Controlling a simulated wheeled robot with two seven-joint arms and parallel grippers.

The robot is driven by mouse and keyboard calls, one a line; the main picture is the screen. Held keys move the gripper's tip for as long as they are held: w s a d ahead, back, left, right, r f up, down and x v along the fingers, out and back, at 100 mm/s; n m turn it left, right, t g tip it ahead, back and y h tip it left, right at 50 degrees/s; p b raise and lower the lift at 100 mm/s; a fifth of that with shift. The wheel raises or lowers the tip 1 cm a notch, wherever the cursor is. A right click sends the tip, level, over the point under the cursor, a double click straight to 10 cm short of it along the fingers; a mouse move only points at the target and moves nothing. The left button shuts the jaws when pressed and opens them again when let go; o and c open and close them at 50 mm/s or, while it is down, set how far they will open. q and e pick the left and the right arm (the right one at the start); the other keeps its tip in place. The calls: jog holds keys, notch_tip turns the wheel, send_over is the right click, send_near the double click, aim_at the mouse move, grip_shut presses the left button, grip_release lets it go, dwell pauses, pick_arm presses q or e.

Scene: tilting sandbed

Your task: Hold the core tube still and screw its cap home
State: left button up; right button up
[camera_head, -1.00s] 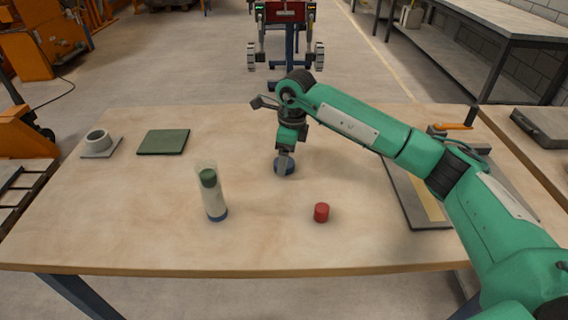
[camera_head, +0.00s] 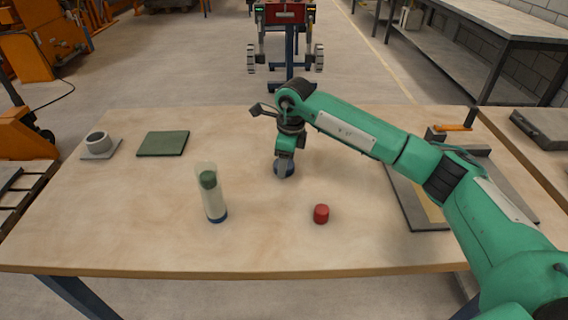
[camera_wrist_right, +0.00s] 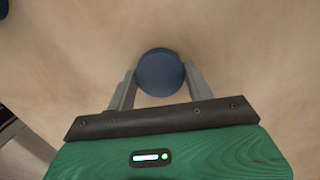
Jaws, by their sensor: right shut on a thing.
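The core tube (camera_head: 212,198) stands upright on the table at the left of centre in the head view. It is clear, with a dark green plug-like part inside near the top, pale contents below and a blue base. A dark blue round cap (camera_wrist_right: 160,72) lies between the fingers of my right gripper (camera_wrist_right: 161,84) in the right wrist view. The right gripper is shut on this cap at the table, behind and right of the tube; it also shows in the head view (camera_head: 284,172), partly hidden by the fingers. My left gripper is in neither view.
A red cap-like cylinder (camera_head: 321,214) stands on the table, right of the tube. A green mat (camera_head: 163,143) and a grey ring on a plate (camera_head: 98,145) lie at the back left. A grey tray (camera_head: 408,205) lies at the right, under my arm. The front table is clear.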

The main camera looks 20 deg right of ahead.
jog(key=shift+r, duration=0.1)
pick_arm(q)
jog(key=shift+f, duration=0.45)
pick_arm(e)
notch_tip(320, 180, up, 20)
